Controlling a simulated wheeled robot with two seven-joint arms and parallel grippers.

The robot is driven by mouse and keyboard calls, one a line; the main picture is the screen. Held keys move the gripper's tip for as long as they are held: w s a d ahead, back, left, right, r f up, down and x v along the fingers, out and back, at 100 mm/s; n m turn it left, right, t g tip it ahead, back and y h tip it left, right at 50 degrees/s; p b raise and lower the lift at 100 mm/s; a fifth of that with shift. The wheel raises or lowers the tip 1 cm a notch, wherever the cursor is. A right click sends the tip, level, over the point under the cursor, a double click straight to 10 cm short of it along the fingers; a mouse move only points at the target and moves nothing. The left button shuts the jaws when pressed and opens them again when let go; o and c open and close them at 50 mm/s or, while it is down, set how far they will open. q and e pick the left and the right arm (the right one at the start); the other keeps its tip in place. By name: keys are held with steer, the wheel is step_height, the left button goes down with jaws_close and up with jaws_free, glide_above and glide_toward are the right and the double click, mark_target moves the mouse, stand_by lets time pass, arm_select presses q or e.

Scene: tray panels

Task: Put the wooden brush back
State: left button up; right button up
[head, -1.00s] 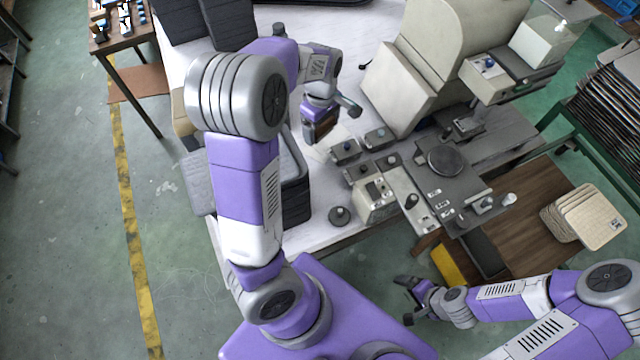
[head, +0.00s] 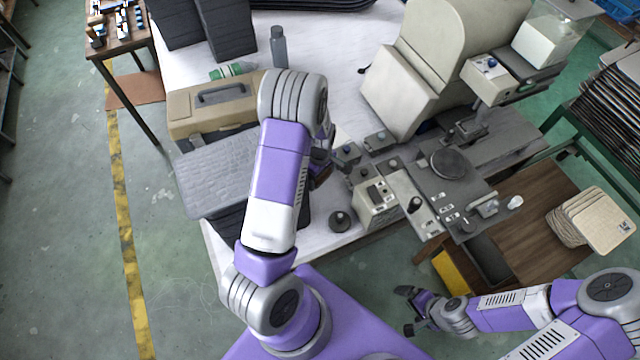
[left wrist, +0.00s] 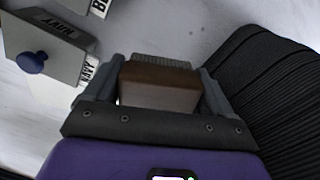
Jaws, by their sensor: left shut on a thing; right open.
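The wooden brush (left wrist: 158,88) is between the fingers of my left gripper (left wrist: 158,92) in the left wrist view. Its brown wooden block faces the camera, and a strip of grey bristles shows at its far edge. The gripper is shut on it, over the white table. In the head view my left gripper (head: 322,160) is mostly hidden behind my own arm, beside the small grey boxes. My right gripper (head: 412,312) is open and empty, low in the head view, off the table's front edge.
A grey box with a blue knob (left wrist: 32,62) and a black ribbed stack (left wrist: 275,85) flank the brush. A tan case (head: 212,105), a grey bottle (head: 278,45) and a beige machine (head: 400,90) stand on the table. A round dark knob (head: 340,221) is near the front edge.

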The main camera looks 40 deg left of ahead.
mark_target(320, 188)
arm_select(q)
steer(key=shift+f+b, duration=0.3)
steer(key=shift+f, duration=2.15)
steer(key=shift+f, duration=0.2)
steer(key=o, duration=0.8)
steer(key=shift+o, duration=0.2)
steer(key=shift+r, duration=0.1)
